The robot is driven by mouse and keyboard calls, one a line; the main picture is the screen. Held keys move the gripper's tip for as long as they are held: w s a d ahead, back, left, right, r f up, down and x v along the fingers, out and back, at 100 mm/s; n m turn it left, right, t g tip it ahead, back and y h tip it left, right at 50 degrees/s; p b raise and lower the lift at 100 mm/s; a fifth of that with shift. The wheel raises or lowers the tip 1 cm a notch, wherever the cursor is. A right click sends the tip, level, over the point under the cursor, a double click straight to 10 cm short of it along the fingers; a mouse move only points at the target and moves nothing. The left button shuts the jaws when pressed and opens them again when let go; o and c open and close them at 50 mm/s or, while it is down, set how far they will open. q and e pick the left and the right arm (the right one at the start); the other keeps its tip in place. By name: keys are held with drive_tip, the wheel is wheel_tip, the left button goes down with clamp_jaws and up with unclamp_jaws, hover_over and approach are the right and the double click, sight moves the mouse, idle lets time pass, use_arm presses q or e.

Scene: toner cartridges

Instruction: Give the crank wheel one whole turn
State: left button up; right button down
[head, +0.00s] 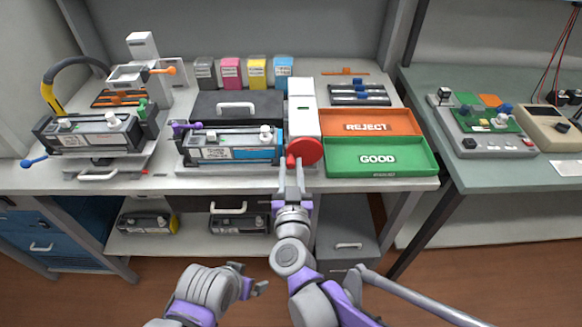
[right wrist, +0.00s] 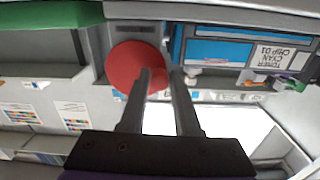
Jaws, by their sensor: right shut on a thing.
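The crank wheel is a red disc (head: 306,151) at the right end of the station that holds a cyan toner cartridge (head: 232,154). In the right wrist view the red disc (right wrist: 134,68) shows beyond the fingertips. My right gripper (head: 291,165) reaches up from below to the wheel's lower left edge and is shut on its handle; the fingers (right wrist: 160,78) hide most of the grip. The cartridge's blue side (right wrist: 222,52) is beside the fingers in the right wrist view. My left gripper (head: 252,278) is low in front of the bench, empty, with its fingers apart.
The green GOOD tray (head: 345,171) and orange REJECT tray (head: 335,121) stand just right of the wheel. A white post (head: 302,106) rises behind it. Another cartridge station (head: 95,138) is at left. Several toner boxes (head: 231,72) line the back.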

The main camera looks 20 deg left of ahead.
drive_tip(key=m, duration=0.1)
drive_tip(key=r+m+p, duration=0.1)
drive_tip(key=shift+m, duration=0.4)
drive_tip(key=m, duration=0.1)
drive_tip(key=r+m+p, duration=0.1)
drive_tip(key=m, duration=0.1)
drive_tip(key=shift+d+m, duration=0.15)
drive_tip(key=shift+m, duration=0.15)
drive_tip(key=m, duration=0.2)
drive_tip(key=r+m+p, duration=0.1)
drive_tip(key=shift+w+d+m, duration=0.1)
drive_tip(key=shift+d+m, duration=0.15)
drive_tip(key=shift+m, duration=0.15)
drive_tip(key=m, duration=0.3)
drive_tip(key=shift+w+d+r+m+p, duration=0.1)
drive_tip(key=shift+d+r+m+p, duration=0.2)
drive_tip(key=shift+d+p, duration=0.1)
drive_tip(key=m, duration=0.2)
drive_tip(key=d+m, duration=0.1)
drive_tip(key=m, duration=0.1)
drive_tip(key=shift+w+d+r, duration=0.1)
drive_tip(key=shift+w+r, duration=0.1)
drive_tip(key=shift+w+d+m+p, duration=0.1)
drive_tip(key=shift+d+m+p, duration=0.15)
drive_tip(key=shift+m, duration=0.7)
drive_tip(key=shift+w+d+m+p, duration=0.15)
drive_tip(key=shift+d+m, duration=0.1)
drive_tip(key=shift+m, duration=0.7)
drive_tip(key=shift+s, duration=0.1)
